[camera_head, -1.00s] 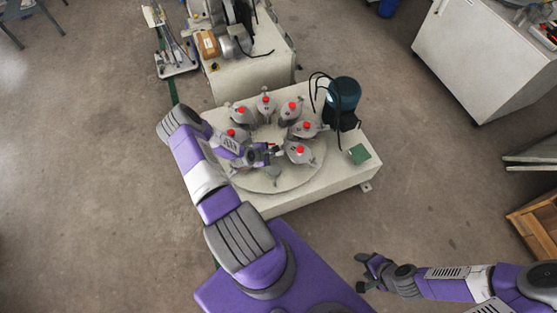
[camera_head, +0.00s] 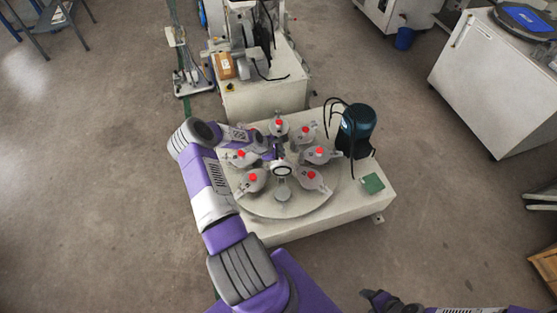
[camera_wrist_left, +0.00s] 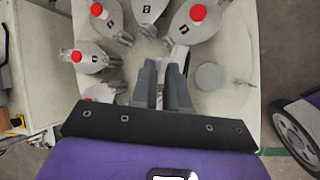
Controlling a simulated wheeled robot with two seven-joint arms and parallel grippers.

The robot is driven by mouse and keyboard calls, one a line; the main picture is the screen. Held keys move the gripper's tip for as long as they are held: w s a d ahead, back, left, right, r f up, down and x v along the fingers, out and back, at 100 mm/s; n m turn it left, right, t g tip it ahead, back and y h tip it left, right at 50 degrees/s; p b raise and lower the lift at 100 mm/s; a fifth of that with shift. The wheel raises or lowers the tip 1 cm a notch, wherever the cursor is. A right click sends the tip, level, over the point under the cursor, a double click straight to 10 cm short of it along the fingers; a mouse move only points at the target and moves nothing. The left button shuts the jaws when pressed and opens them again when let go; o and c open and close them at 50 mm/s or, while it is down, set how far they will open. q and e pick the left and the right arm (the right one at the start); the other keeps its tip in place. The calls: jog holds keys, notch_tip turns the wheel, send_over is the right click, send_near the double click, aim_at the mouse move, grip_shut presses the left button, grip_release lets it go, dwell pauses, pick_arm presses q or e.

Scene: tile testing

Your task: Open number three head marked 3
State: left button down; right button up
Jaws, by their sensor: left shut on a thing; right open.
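The round turntable (camera_head: 290,208) carries several grey heads with red caps, such as one at its right front (camera_head: 311,177). At the front middle, a grey head without a visible red cap (camera_head: 282,170) shows a pale round face and seems tilted up. My left gripper (camera_head: 277,150) is right behind it; in the left wrist view the jaws (camera_wrist_left: 165,85) are closed around a pale grey part (camera_wrist_left: 179,56), apparently this head. A bare grey disc (camera_wrist_left: 210,77) lies beside it. The number 3 is not legible. My right gripper (camera_head: 377,298) is open, low at the bottom edge.
The turntable sits on a pale base (camera_head: 350,205) with a dark teal motor (camera_head: 357,125) and a green block (camera_head: 372,183) on the right. Other capped heads (camera_wrist_left: 197,14) stand close to my left fingers. Another machine (camera_head: 262,95) stands behind.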

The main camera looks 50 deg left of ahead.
pick_arm(q)
jog(key=shift+w+a+b, duration=0.45)
jog(key=shift+w+a, duration=0.15)
jog(key=shift+a, duration=0.15)
jog(key=c, duration=1.3)
grip_release()
jog(key=shift+o, duration=0.2)
jog(key=p+v, duration=0.2)
jog(key=v, duration=0.5)
jog(key=shift+r, duration=0.2)
jog(key=shift+s, duration=0.1)
